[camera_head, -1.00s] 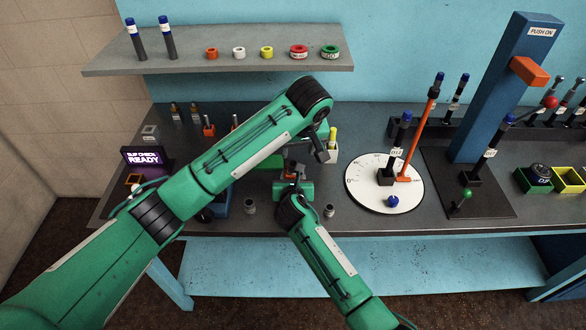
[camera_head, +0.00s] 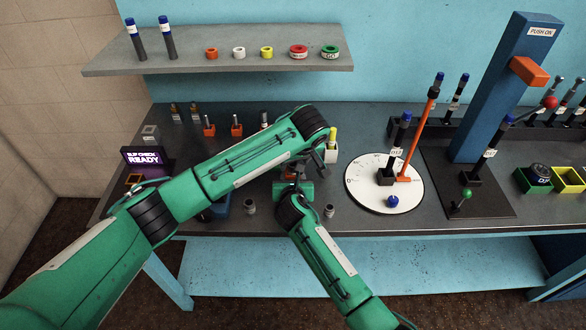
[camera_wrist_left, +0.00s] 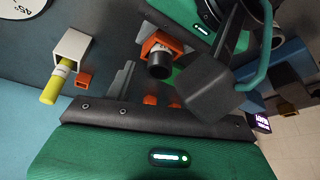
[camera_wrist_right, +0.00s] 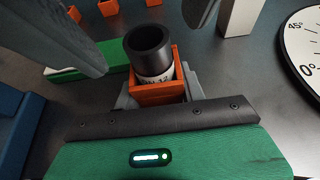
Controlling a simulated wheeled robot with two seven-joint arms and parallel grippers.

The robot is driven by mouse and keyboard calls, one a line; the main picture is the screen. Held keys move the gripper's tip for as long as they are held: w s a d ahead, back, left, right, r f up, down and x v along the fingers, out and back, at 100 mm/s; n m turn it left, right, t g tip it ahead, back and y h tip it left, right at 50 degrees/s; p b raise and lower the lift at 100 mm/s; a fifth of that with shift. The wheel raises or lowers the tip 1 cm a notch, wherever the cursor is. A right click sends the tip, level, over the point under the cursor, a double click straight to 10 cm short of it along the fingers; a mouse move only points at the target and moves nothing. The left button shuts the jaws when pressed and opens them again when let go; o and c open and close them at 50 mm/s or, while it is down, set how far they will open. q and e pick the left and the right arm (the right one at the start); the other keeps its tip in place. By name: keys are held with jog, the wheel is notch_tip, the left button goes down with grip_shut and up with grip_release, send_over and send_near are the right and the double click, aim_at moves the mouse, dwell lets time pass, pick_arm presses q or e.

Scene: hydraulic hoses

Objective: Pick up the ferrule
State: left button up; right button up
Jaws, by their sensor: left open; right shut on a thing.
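Two small grey metal sleeves, which look like ferrules, stand on the bench: the left sleeve (camera_head: 250,206) and the right sleeve (camera_head: 329,210), on either side of my right gripper. My right gripper (camera_head: 293,170) is shut on an orange block (camera_wrist_right: 158,94) holding a short black hose end (camera_wrist_right: 150,50) with a white label. It also shows in the left wrist view as an orange block (camera_wrist_left: 160,45) with a black end. My left gripper (camera_head: 318,152) is open, close above and beside the right one. Its fingers are partly hidden in the left wrist view.
A white block with a yellow-topped piece (camera_head: 332,140) stands just right of my left gripper. Orange holders with metal fittings (camera_head: 208,126) stand behind the left arm. A white dial (camera_head: 360,195) lies to the right. Shelf (camera_head: 220,66) above carries coloured rings.

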pick_arm(q)
jog(key=shift+x, duration=1.35)
jog(key=c, duration=1.1)
pick_arm(e)
jog(key=o, duration=1)
pick_arm(q)
notch_tip(320, 180, up, 10)
jog(key=shift+r, duration=0.1)
pick_arm(e)
jog(key=shift+o, duration=0.2)
jog(key=v, duration=1.2)
